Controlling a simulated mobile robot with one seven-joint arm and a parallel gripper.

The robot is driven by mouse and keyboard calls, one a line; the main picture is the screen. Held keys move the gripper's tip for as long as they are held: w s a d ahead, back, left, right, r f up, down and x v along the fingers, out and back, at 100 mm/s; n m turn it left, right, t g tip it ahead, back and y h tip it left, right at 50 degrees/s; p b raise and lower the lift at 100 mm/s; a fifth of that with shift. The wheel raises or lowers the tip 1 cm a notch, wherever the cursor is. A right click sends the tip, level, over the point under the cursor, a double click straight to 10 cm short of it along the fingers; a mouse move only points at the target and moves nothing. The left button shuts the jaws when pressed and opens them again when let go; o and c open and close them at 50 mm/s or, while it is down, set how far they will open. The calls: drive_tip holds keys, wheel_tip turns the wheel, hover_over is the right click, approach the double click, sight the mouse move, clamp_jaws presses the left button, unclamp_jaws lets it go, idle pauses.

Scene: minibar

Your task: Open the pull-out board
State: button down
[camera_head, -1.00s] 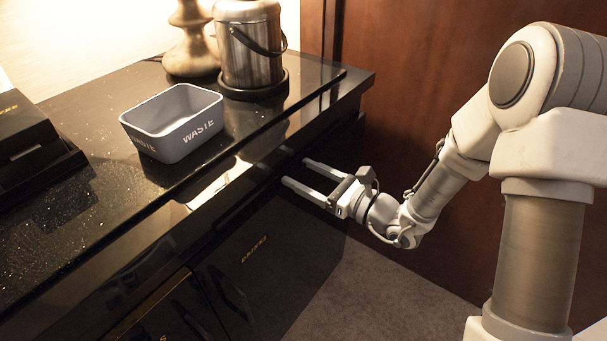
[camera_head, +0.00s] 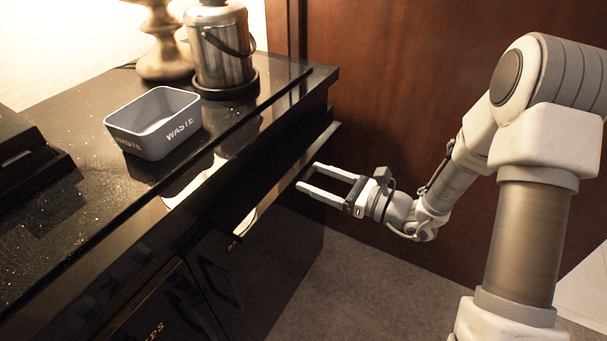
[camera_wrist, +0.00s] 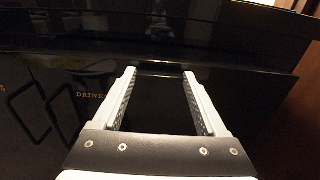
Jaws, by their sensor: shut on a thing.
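The pull-out board (camera_head: 264,204) is a long dark panel with a pale, shiny edge. In the head view it stands out from the front of the black cabinet, under the counter top, with a dark gap behind its edge. My gripper (camera_head: 308,177) is at the board's front edge, its two fingers set wide and pointing at the cabinet. In the wrist view the fingertips (camera_wrist: 160,73) sit on either side of a dark part of the board's front. The exact contact is too dark to see.
A grey waste bin (camera_head: 152,145), a metal ice bucket (camera_head: 222,62) and a lamp base (camera_head: 163,45) stand on the black counter (camera_head: 75,105). A brown wood panel (camera_head: 400,75) is behind my arm. Carpet (camera_head: 345,275) lies open in front.

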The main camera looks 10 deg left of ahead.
drive_tip(key=p+v, duration=0.2)
drive_tip(key=v, duration=1.3)
drive_tip(key=shift+d, duration=0.4)
drive_tip(key=shift+s, duration=0.1)
unclamp_jaws()
drive_tip(key=p+v, duration=0.3)
drive_tip(key=v, duration=1.4)
drive_tip(key=shift+d, duration=0.2)
